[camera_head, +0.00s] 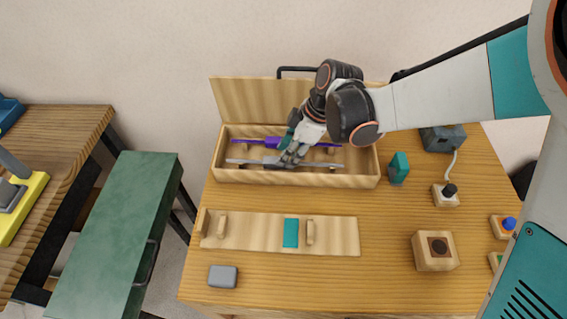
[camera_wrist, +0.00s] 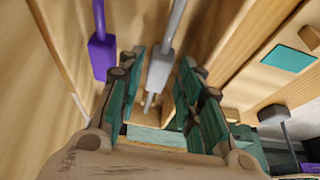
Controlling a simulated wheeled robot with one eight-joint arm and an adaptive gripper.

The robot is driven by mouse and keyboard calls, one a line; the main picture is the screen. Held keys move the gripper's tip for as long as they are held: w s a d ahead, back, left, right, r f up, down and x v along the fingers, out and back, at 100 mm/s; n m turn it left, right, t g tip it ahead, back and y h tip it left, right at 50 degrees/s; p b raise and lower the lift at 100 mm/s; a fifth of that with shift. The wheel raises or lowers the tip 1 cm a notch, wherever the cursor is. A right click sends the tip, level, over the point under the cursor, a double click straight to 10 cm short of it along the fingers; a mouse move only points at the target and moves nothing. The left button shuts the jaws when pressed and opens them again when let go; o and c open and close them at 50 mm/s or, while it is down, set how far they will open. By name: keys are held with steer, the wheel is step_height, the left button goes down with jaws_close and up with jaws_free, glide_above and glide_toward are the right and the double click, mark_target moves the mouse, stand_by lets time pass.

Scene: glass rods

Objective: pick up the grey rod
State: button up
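The grey rod (camera_head: 245,162) lies lengthwise in the open wooden box (camera_head: 300,178), on the side nearer the box's front wall. My gripper (camera_head: 288,157) reaches down into the box over the rod's middle and hides part of it. In the wrist view the gripper (camera_wrist: 161,72) is open. Its two fingers stand apart on either side of the grey rod's thicker block (camera_wrist: 159,70). A gap shows between the block and each finger. Whether the fingers reach below the block is hard to tell.
A purple rod (camera_head: 243,142) lies parallel behind the grey one; it also shows in the wrist view (camera_wrist: 101,58). The box's lid (camera_head: 243,98) stands raised at the back. A wooden rack (camera_head: 262,235) with a teal patch lies in front. A teal object (camera_head: 398,168) stands right of the box.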

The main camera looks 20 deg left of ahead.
steer(key=x, duration=0.3)
steer(key=shift+b, duration=0.4)
steer(key=shift+d+r, duration=0.1)
jaws_close()
